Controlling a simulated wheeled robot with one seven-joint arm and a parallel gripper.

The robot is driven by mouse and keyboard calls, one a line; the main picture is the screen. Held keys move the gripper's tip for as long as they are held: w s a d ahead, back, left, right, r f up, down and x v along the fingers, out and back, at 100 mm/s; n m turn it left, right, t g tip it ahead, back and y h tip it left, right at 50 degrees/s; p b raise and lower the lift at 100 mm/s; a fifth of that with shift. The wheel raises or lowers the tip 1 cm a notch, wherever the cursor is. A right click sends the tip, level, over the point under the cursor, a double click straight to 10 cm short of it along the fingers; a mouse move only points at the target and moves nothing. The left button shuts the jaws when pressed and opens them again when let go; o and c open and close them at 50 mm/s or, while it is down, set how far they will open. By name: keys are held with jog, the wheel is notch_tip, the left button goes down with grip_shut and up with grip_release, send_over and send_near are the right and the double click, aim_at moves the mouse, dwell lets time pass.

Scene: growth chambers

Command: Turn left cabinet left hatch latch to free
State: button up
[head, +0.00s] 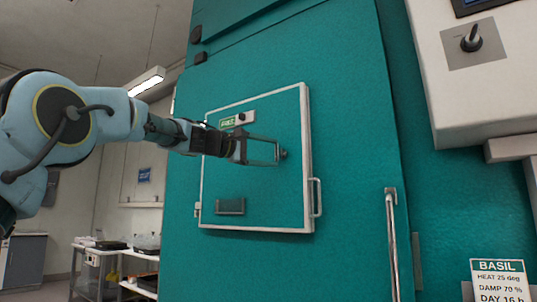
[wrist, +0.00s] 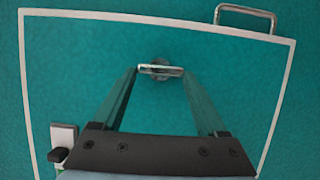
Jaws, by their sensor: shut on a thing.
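The left hatch (head: 258,200) is a teal panel with a white frame on the teal cabinet front. Its latch (head: 284,153) is a small metal turn-piece on the hatch's right side in the head view. My gripper (head: 277,153) reaches in from the left and is shut on the latch. In the wrist view, the latch (wrist: 160,70) shows as a pale bar lying crosswise between my two fingertips, with a round grey base behind it. A small plate with a green label (head: 227,123) and a black knob sits at the hatch's top; its lettering is too small to read surely.
A metal handle (head: 317,197) is on the hatch's right edge. A long vertical bar handle (head: 393,240) stands further right. A pale control box (head: 470,70) juts out at the upper right, above a BASIL sign (head: 499,282). A bench (head: 115,262) stands at the lower left.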

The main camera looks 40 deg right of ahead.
jog(key=o, duration=1.3)
jog(key=w+a+b, duration=0.1)
jog(key=a+b, duration=0.2)
jog(key=a, duration=0.7)
jog(key=shift+w+a, duration=0.25)
jog(key=shift+a, duration=0.1)
jog(key=shift+f, duration=0.1)
